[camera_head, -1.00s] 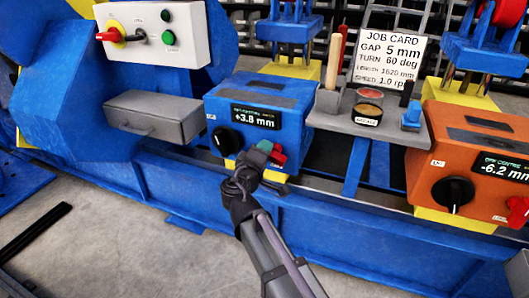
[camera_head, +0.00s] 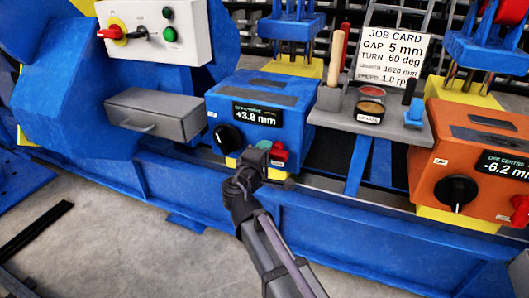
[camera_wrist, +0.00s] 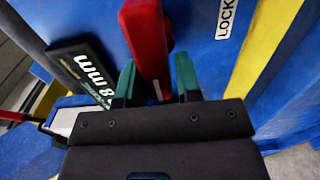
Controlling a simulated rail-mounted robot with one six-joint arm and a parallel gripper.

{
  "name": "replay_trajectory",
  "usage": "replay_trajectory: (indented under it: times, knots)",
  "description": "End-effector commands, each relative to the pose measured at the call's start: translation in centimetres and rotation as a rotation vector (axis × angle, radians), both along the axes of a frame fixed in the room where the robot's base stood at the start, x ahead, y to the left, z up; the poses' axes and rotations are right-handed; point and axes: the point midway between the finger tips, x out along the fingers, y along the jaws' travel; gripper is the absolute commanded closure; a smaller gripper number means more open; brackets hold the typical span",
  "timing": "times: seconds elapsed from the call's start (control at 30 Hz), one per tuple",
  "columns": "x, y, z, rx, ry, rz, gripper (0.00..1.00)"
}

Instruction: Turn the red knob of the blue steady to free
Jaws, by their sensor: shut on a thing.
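The blue steady (camera_head: 290,115) is a blue box with a sloped top and a display that reads about +3.8 mm. Its red knob (camera_head: 279,152) is at the lower right of its front face. In the wrist view the red knob (camera_wrist: 146,35) is a long bar running between the two green fingertips. My gripper (camera_wrist: 156,82) is shut on it, and the knob's lower end is between the fingers. A LOCK label (camera_wrist: 228,15) is to the right of the knob. In the head view my gripper (camera_head: 262,155) partly hides the knob's left side.
A black dial (camera_head: 227,139) is left on the same face. An orange steady (camera_head: 440,160) with its own red knob (camera_head: 520,209) stands at the right. A grey shelf (camera_head: 340,122) with tins and the job card (camera_head: 390,58) lies between. Open floor is in front.

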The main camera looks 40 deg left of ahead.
Motion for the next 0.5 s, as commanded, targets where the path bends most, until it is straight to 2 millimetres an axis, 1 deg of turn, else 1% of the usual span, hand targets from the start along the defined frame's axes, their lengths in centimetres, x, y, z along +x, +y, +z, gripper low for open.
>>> replay_trajectory:
  times: [0.03, 0.07, 0.2, 0.23, 0.43, 0.5]
  knots:
    - [-0.01, -0.25, -0.06, 0.002, 0.001, -0.005, 0.92]
    - [-0.01, -0.25, -0.06, 0.002, 0.001, -0.005, 0.66]
    - [0.00, -0.19, -0.04, 0.002, 0.001, -0.004, 0.53]
    - [0.00, -0.18, -0.04, 0.002, 0.001, -0.003, 0.51]
    - [-0.03, -0.10, -0.02, 0.001, 0.000, -0.002, 0.51]
    - [-0.40, -0.21, -0.01, 0.001, 0.000, -0.001, 0.51]
